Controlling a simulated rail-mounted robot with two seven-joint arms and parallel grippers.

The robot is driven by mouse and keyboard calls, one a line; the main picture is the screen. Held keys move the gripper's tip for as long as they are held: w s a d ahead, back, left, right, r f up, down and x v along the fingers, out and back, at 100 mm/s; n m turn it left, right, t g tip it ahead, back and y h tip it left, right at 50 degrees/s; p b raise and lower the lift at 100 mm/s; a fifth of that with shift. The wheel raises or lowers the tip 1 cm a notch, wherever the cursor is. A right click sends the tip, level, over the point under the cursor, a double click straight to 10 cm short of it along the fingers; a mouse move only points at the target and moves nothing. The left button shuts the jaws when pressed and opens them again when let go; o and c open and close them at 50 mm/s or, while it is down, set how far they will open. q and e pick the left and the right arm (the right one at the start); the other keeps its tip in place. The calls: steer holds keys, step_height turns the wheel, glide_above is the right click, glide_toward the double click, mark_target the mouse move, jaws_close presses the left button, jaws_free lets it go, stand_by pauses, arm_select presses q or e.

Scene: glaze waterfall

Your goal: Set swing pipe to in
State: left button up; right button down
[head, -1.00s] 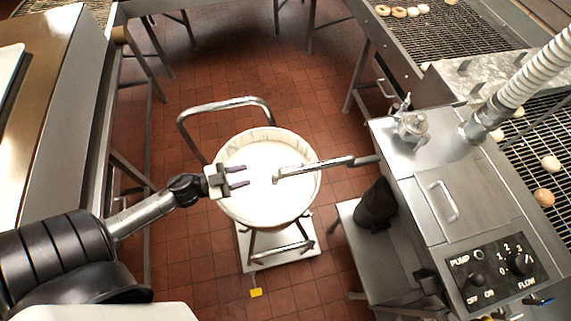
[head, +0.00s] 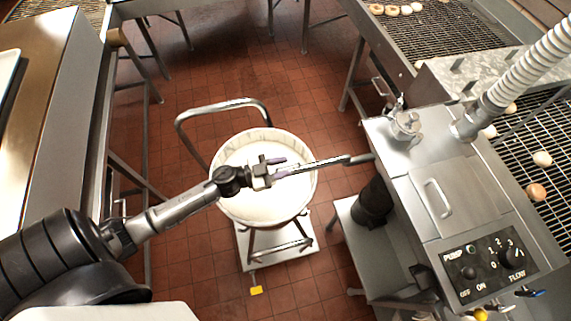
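The swing pipe (head: 325,162) is a thin metal tube reaching left from the steel glaze machine, with a dark section near the machine. Its free end hangs over a round bucket (head: 240,208) of white glaze. My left gripper (head: 282,168) is over the bucket at the pipe's free end, its purple-tipped fingers pointing right. The fingers look apart, one on the far side and one on the near side of the pipe end. I cannot tell whether they touch it. My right gripper is not in view.
The bucket stands on a wheeled dolly (head: 308,250) with a bent handle (head: 222,104). The machine's control panel (head: 488,262) has PUMP and FLOW knobs. Wire racks with donuts (head: 541,158) are at right. A steel table (head: 62,100) is at left. Tiled floor lies between.

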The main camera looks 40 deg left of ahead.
arm_select(q)
steer(key=shift+w+d, duration=0.3)
steer(key=shift+w, duration=0.25)
jaws_close()
